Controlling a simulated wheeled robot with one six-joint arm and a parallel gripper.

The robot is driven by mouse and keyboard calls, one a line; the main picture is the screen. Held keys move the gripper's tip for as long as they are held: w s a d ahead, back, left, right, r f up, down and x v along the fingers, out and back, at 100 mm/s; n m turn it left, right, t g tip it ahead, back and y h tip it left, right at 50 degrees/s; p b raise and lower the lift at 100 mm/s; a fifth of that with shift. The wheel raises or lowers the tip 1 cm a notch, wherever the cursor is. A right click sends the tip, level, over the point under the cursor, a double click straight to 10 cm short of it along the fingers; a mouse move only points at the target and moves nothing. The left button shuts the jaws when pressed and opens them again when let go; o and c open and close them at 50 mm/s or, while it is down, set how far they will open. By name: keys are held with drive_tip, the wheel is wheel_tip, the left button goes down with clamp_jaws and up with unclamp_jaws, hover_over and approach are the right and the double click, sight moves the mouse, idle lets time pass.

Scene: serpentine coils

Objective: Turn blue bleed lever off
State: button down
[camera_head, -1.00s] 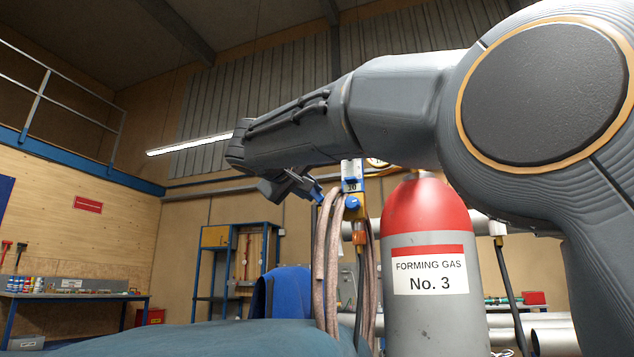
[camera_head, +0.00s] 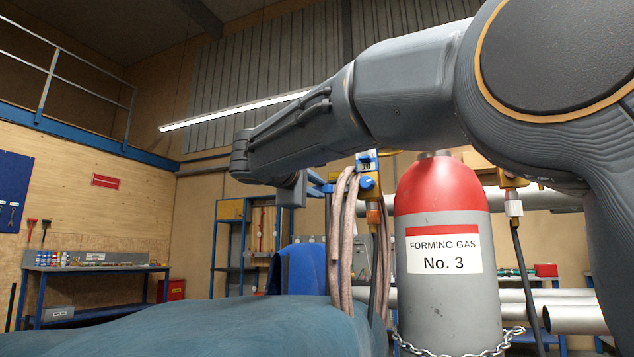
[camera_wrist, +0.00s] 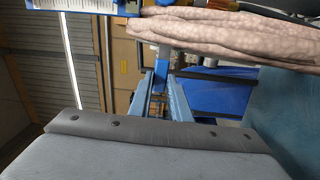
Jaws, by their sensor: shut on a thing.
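My gripper (camera_head: 322,188) is at the left of a blue-topped station with a "10" label (camera_head: 367,164), beside the hanging hoses. In the wrist view its blue fingers (camera_wrist: 160,100) reach up the picture and are shut on a slim blue piece, which I take for the blue bleed lever (camera_wrist: 163,56). The lever's full shape and angle are hidden by the fingers and hoses. A round blue knob (camera_head: 367,182) shows on the station's front, apart from the fingers.
Thick pinkish-brown hoses (camera_head: 343,245) hang close to the gripper; they also run across the wrist view (camera_wrist: 230,32). A red-topped gas cylinder (camera_head: 445,285) stands to the right, chained. A blue-green covered bulk (camera_head: 200,330) fills the foreground. A workbench (camera_head: 95,268) stands far left.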

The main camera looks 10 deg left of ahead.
drive_tip(key=shift+f+n, duration=0.2)
drive_tip(key=shift+n, duration=0.1)
drive_tip(key=c, duration=1.6)
unclamp_jaws()
drive_tip(key=shift+c, duration=0.2)
drive_tip(key=v, duration=0.7)
drive_tip(key=shift+s, duration=0.35)
drive_tip(key=shift+a+r, duration=0.1)
